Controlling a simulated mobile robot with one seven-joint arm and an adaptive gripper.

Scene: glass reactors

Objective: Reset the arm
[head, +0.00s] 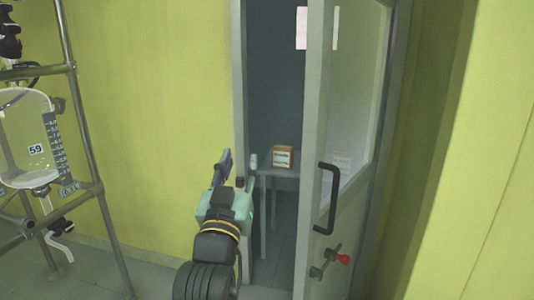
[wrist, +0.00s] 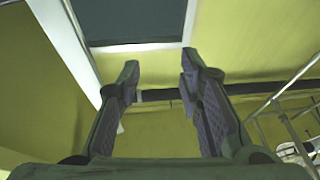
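My gripper (head: 238,168) is raised in front of the door opening in the head view, with its fingers apart and pointing up and away. In the wrist view my gripper (wrist: 160,90) also shows its two fingers spread wide, with nothing between them. My arm comes up from the bottom edge of the head view. No object is held.
A grey door (head: 312,220) with a black handle (head: 328,200) and a red-tipped latch (head: 342,260) stands partly open on the right. Behind it, a box (head: 283,156) sits on a small table (head: 280,172). A glass reactor (head: 30,135) in a metal frame (head: 88,165) stands left.

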